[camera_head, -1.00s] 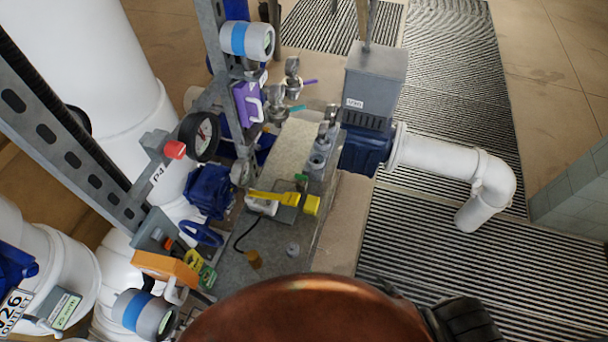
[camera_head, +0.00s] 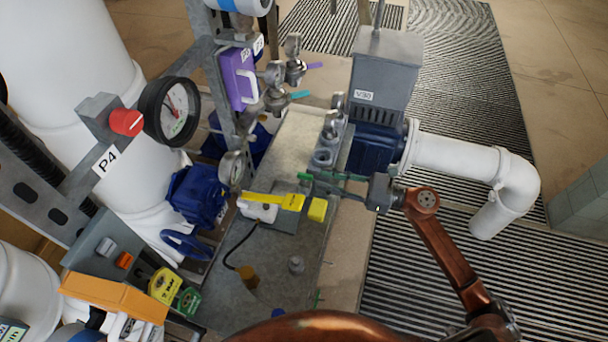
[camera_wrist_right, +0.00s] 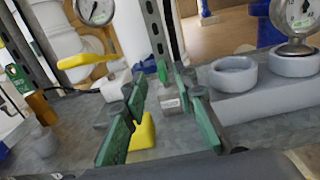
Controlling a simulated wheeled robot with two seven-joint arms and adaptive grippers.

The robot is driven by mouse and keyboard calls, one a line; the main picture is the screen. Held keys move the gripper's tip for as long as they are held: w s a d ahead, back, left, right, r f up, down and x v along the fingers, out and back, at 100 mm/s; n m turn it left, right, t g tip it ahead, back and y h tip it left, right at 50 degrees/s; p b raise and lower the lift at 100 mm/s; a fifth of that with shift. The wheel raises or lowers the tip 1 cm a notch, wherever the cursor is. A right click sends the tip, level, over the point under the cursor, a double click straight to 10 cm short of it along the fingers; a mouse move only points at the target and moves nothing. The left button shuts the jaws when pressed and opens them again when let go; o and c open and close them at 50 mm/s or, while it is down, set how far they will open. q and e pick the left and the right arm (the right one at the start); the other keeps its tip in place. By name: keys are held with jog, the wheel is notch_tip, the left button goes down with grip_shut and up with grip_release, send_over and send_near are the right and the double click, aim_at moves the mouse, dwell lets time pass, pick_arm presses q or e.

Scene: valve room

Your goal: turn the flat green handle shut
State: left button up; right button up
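The flat green handle (camera_wrist_right: 163,72) stands upright on a small grey valve body with a label (camera_wrist_right: 170,101), seen in the right wrist view. In the head view it is hard to tell from my green finger pads. My right gripper (camera_head: 312,183) reaches in from the right above the grey bench. Its green-padded fingers (camera_wrist_right: 160,80) are apart. The handle shows in the gap between the fingertips, with clear space on both sides; I cannot tell how far beyond the tips it is.
A yellow lever (camera_head: 272,198) and yellow block (camera_head: 318,209) sit close to the right fingers. Gauge valves with teal (camera_head: 299,95) and purple levers stand behind. A blue and grey actuator (camera_head: 386,75) is at the back right.

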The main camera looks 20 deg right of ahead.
aim_at(305, 174)
jog(key=x, duration=0.6)
jog(key=shift+w+a, duration=0.3)
jog(key=shift+c, duration=0.3)
grip_shut()
